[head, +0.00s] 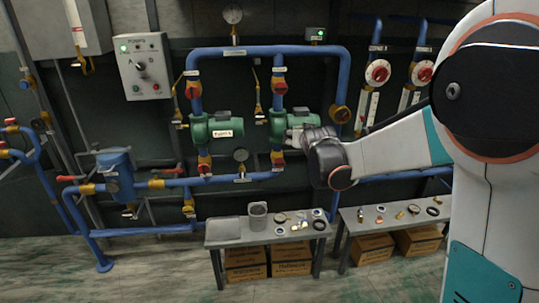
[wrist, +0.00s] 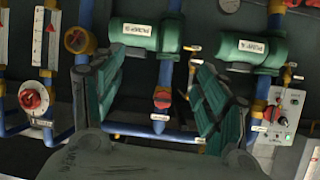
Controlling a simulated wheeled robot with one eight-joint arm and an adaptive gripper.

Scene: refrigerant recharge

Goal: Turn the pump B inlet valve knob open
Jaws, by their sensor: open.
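Pump B, a green pump (head: 280,123), sits on the right-hand vertical blue pipe, partly covered by my gripper (head: 298,133). The wrist view appears upside down. There my gripper (wrist: 160,75) is open and empty, its green-padded fingers wide apart. Pump B (wrist: 150,33) and a red knob (wrist: 162,98), apparently the one above the pump, show between the fingers, with no visible contact.
Pump A (head: 215,128) with its own red knobs stands to the left, and a control box (head: 143,65) beyond it. A valve (head: 341,114) is on the pipe right of pump B. Benches (head: 262,236) with small parts stand below. Blue pipes run around the pumps.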

